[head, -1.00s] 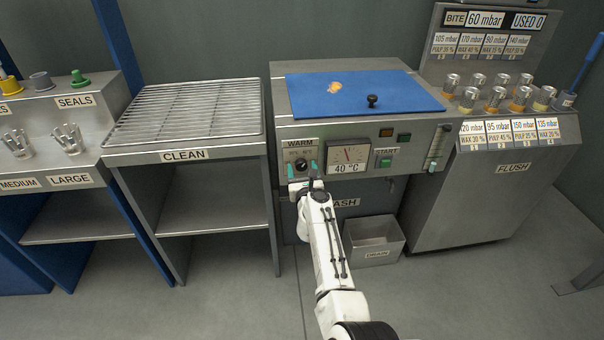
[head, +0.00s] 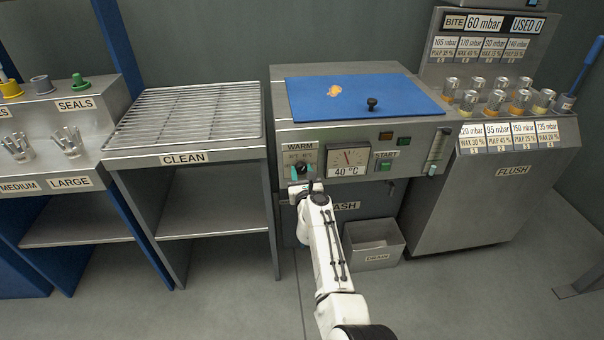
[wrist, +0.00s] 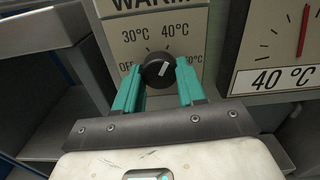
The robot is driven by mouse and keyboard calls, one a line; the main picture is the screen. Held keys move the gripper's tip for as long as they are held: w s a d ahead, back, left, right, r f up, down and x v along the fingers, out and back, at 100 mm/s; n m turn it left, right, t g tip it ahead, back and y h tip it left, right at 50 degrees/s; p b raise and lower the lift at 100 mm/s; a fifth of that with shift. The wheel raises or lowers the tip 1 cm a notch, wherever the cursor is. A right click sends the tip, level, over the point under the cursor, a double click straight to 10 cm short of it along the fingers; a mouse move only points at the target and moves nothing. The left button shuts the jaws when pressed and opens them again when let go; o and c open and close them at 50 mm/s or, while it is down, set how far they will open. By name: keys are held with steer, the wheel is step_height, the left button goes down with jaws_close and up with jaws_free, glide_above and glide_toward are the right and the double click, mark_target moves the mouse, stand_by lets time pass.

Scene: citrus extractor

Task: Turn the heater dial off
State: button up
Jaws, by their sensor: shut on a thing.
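The heater dial (wrist: 158,71) is a round black knob on the WARM plate (wrist: 155,30), marked OFF, 30°C and 40°C. Its white mark tilts up and right, toward 40°C. The dial also shows in the head view (head: 302,169), small and partly covered. My gripper (wrist: 159,78) has teal fingers, one on each side of the dial, and is shut on it. The OFF label is partly hidden by the left finger.
A gauge (head: 349,160) labelled 40 °C sits right of the dial, with a green START button (head: 385,165) beyond it. A blue lid (head: 400,94) lies on top of the washer. The CLEAN rack (head: 190,112) stands to the left and a DRAIN bin (head: 373,258) below.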

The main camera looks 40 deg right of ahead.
steer(key=n, duration=0.5)
steer(key=shift+n, duration=0.3)
steer(key=n+p, duration=0.1)
steer(key=n, duration=0.5)
steer(key=n+p, duration=0.1)
steer(key=n, duration=0.5)
steer(key=shift+r+n, duration=0.1)
steer(key=shift+n, duration=0.2)
steer(key=n, duration=0.5)
steer(key=shift+n+p, duration=0.3)
steer(key=shift+p, duration=0.05)
steer(key=o, duration=1.1)
steer(key=shift+c, duration=0.2)
